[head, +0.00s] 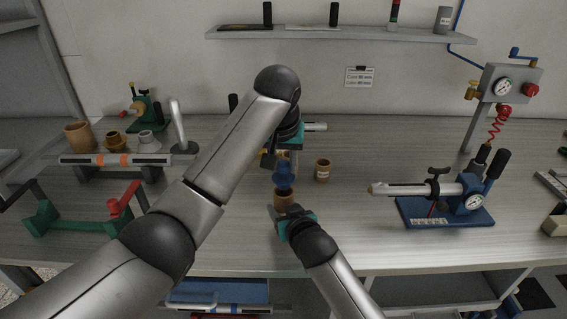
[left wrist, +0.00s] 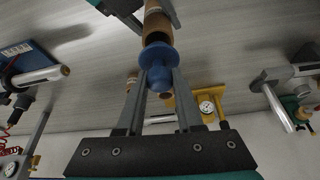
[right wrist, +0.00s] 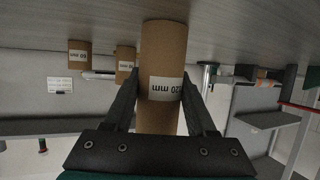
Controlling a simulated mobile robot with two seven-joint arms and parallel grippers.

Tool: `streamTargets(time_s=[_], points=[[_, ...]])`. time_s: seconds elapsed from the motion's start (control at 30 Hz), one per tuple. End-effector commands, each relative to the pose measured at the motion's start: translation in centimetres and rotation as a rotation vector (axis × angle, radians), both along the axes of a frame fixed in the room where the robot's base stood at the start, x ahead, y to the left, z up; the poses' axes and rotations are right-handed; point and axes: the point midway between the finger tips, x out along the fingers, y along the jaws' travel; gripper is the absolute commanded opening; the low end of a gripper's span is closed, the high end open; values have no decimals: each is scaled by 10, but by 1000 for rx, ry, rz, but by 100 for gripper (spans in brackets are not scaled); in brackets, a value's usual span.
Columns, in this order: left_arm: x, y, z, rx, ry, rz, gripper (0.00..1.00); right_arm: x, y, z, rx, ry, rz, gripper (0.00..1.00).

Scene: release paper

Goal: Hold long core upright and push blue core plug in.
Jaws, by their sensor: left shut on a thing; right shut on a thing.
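The long core (head: 283,201) is a brown cardboard tube standing upright on the table, with a "120 mm" label in the right wrist view (right wrist: 160,55). My right gripper (head: 290,222) is shut around it from the front. The blue core plug (head: 284,176) is directly above the core, in line with its mouth. My left gripper (left wrist: 157,85) is shut on the plug. In the left wrist view the plug (left wrist: 158,56) has a wide flange against or very near the core's end (left wrist: 157,28). I cannot tell how deep it sits.
A shorter labelled core (head: 322,171) stands just right; another is partly hidden behind my left gripper. A blue-based tool with a gauge (head: 446,208) is at the right. A green stand (head: 75,222) and several small parts are at the left. The front-centre right table is clear.

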Motion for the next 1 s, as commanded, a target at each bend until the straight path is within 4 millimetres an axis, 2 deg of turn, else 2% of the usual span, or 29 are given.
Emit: streamTargets(time_s=[0.47, 1.0], points=[[0, 0, -1, 0, 0, 0, 0, 0, 0, -1, -1, 2, 0, 1], [0, 0, -13, 0, 0, 0, 0, 0, 0, -1, -1, 2, 0, 1]])
